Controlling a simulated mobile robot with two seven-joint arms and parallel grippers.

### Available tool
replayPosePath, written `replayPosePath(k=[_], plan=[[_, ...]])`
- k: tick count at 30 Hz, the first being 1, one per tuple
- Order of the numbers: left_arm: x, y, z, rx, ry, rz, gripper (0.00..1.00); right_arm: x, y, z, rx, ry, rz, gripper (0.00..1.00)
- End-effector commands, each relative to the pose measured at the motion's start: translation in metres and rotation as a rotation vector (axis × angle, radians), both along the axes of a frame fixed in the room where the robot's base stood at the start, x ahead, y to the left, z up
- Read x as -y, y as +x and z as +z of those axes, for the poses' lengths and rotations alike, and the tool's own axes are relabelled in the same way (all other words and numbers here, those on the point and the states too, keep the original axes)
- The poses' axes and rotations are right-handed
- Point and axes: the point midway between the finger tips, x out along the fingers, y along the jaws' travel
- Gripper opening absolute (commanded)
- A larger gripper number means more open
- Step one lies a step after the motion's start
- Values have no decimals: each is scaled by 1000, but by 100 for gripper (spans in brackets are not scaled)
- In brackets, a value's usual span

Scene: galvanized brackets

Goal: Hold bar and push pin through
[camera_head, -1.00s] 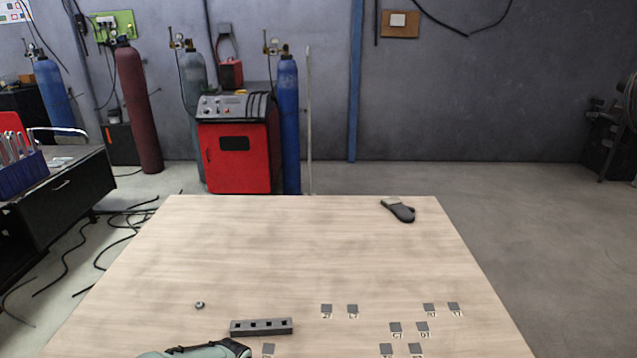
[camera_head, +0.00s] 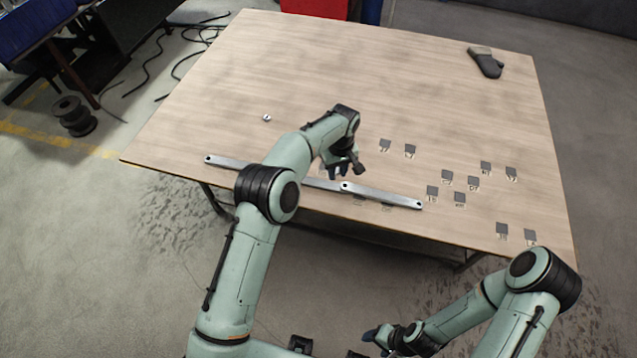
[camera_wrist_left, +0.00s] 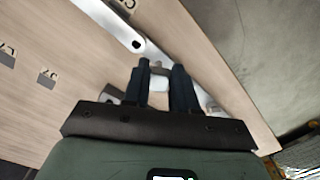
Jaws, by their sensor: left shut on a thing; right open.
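Two flat grey metal bars lie along the table's front edge in the head view: a left bar (camera_head: 228,163) and a right bar (camera_head: 385,197). Their near ends meet or overlap by my left gripper; the arm hides part of the left bar. My left gripper (camera_head: 345,172) points down there. In the left wrist view its fingers (camera_wrist_left: 160,85) are shut on a pale metal piece, apparently a bar. A bar end with a dark hole (camera_wrist_left: 137,44) lies just beyond them. My right gripper (camera_head: 372,335) is open, off the table's front edge. I cannot make out a pin.
A small round metal part (camera_head: 267,118) lies on the table (camera_head: 300,60) left of my left gripper. Several small dark squares with labels (camera_head: 446,176) lie to the right. The table's back middle is clear.

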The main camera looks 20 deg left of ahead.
Motion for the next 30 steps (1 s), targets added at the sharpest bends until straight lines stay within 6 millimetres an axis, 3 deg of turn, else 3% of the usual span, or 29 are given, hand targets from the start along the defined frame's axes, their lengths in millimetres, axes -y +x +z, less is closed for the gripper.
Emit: replayPosePath(k=[3,9,17,30], plan=[[16,13,1,6,-7,85,0,0,0,0,0,0,0,63],[30,21,2,9,-15,169,0,0,0,0,0,0,0,63],[32,22,-4,8,-17,183,0,0,0,0,0,0,0,63],[32,22,-43,9,-18,182,0,0,0,0,0,0,0,63]])
